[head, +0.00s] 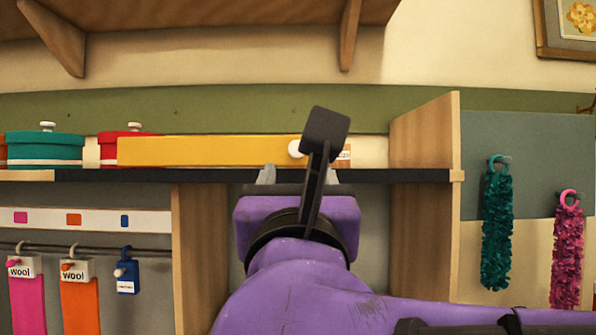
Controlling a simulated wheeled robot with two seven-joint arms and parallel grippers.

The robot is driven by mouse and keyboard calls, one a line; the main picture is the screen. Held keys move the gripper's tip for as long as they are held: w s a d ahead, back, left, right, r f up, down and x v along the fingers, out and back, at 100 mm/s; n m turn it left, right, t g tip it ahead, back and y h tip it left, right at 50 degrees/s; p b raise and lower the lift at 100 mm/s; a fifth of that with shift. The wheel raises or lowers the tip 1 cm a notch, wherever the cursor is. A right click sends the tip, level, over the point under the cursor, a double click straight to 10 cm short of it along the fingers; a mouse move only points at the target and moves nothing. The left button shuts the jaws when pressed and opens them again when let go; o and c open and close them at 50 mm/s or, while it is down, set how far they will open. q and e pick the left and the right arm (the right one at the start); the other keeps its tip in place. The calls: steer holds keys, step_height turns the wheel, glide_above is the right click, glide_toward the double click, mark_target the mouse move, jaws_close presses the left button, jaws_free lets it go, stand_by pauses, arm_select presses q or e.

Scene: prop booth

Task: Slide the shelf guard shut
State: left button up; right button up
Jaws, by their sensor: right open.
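The shelf guard (210,151) is a long yellow panel standing along the black-edged shelf. Its white knob (295,149) is at its right end, partly hidden by the black bracket on my wrist. To the right of the guard, a stretch of shelf before the wooden side panel is uncovered. My right gripper (300,177) is open, with its grey fingertips at the shelf's front edge, below and around the knob's position in the picture. I cannot tell whether it touches anything. My left gripper is out of view.
A teal tin (45,148) and a red tin (128,143) stand at the left of the shelf, the red one partly behind the guard. A wooden side panel (423,130) rises at the right. Coloured tags hang below left; teal (497,230) and pink (567,255) garlands hang right.

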mark_target(297, 145)
steer(key=p+x, duration=0.6)
steer(key=x, duration=0.4)
steer(key=shift+r, duration=0.1)
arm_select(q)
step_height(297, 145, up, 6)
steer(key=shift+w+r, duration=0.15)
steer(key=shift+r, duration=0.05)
arm_select(e)
steer(key=shift+w, duration=0.55)
